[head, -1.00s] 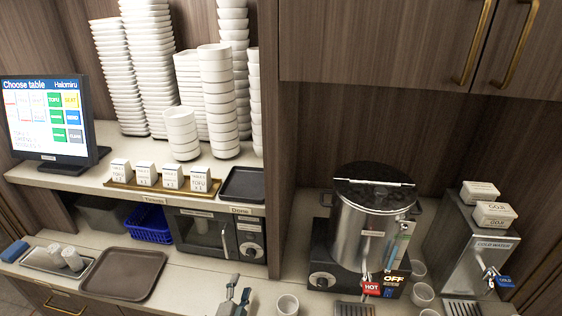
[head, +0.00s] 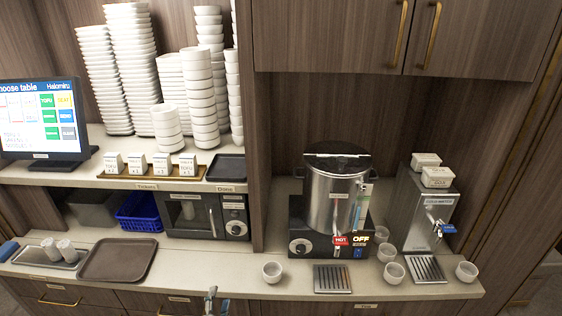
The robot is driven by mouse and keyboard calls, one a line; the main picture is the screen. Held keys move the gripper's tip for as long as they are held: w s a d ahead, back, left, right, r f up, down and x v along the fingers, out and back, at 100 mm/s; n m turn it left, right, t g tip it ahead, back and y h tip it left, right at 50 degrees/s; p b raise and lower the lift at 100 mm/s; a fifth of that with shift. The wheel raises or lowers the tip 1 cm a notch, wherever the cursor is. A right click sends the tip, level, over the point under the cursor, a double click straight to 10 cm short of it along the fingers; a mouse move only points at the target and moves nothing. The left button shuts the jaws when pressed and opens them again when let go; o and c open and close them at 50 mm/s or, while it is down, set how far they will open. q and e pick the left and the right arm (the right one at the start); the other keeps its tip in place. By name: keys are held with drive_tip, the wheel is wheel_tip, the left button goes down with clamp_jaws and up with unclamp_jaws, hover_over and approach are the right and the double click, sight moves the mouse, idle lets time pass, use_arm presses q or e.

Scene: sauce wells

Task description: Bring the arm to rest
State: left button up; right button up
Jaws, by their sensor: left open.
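My left gripper (head: 216,300) shows at the bottom edge of the head view, in front of the counter's front edge. Only its upper part is in the picture. Its fingers are apart and nothing shows between them. It is apart from the white cup (head: 272,271) that stands to its right on the counter. My right gripper is out of the picture.
The lower counter (head: 200,268) holds a brown tray (head: 118,260), a microwave (head: 207,215), a hot-water urn (head: 335,200), a cold-water dispenser (head: 424,205) and several white cups. Bowl stacks (head: 200,95) and a screen (head: 40,118) stand on the upper shelf.

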use_arm(q)
drive_tip(key=s+a+f+n+g, duration=0.1)
drive_tip(key=s+f+n+g, duration=0.2)
drive_tip(key=f, duration=0.9)
drive_tip(key=s+a+f+g, duration=0.15)
drive_tip(key=s+f, duration=0.35)
drive_tip(key=f, duration=0.6)
drive_tip(key=s+f+n+g, duration=0.2)
drive_tip(key=s+f+g, duration=0.15)
drive_tip(key=f, duration=0.85)
drive_tip(key=s+a+f+n+g, duration=0.2)
drive_tip(key=s+f+g, duration=0.2)
drive_tip(key=s+f, duration=1.1)
drive_tip(key=s+f+n+g, duration=0.1)
drive_tip(key=s+f+g, duration=0.1)
drive_tip(key=s, duration=1)
drive_tip(key=s+f+n+g+y, duration=0.1)
drive_tip(key=s+f, duration=0.3)
drive_tip(key=s, duration=0.8)
drive_tip(key=shift+s+a+n+g, duration=0.2)
drive_tip(key=shift+s+n+g, duration=0.1)
drive_tip(key=shift+n+g, duration=0.45)
drive_tip(key=shift+w, duration=0.1)
